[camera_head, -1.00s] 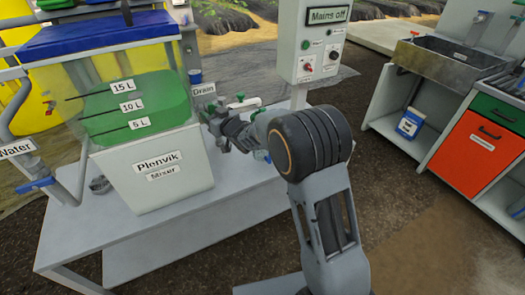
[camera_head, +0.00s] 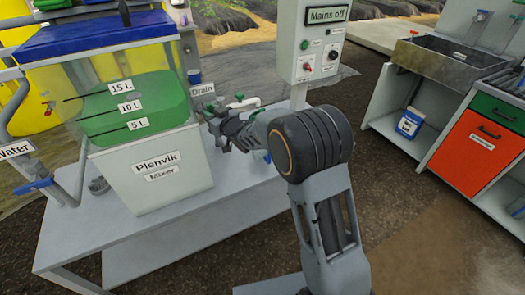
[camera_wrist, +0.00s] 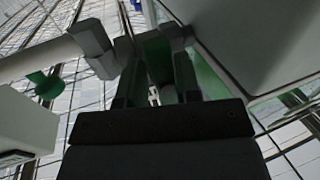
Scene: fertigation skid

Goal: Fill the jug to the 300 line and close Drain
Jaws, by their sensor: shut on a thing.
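The mixer tank (camera_head: 155,165) holds green liquid (camera_head: 130,105), its surface near the 15 L mark. The Drain label (camera_head: 203,90) is on the tank's right side, above the drain fitting. My gripper (camera_head: 213,120) is at that fitting, partly hidden by my wrist. In the wrist view my gripper (camera_wrist: 158,88) has its fingers around a green part (camera_wrist: 157,55) beside a grey pipe fitting (camera_wrist: 95,45); this looks like the Drain handle. I cannot make out the jug or its 300 line; the area below the drain is mostly hidden by my arm.
A second green handle (camera_head: 240,98) is just right of the drain. The control box (camera_head: 313,45) reads "Mains off". The Water pipe (camera_head: 15,150) with a blue handle (camera_head: 35,186) is at the left. A sink (camera_head: 455,65) and an orange cabinet (camera_head: 478,150) stand at the right.

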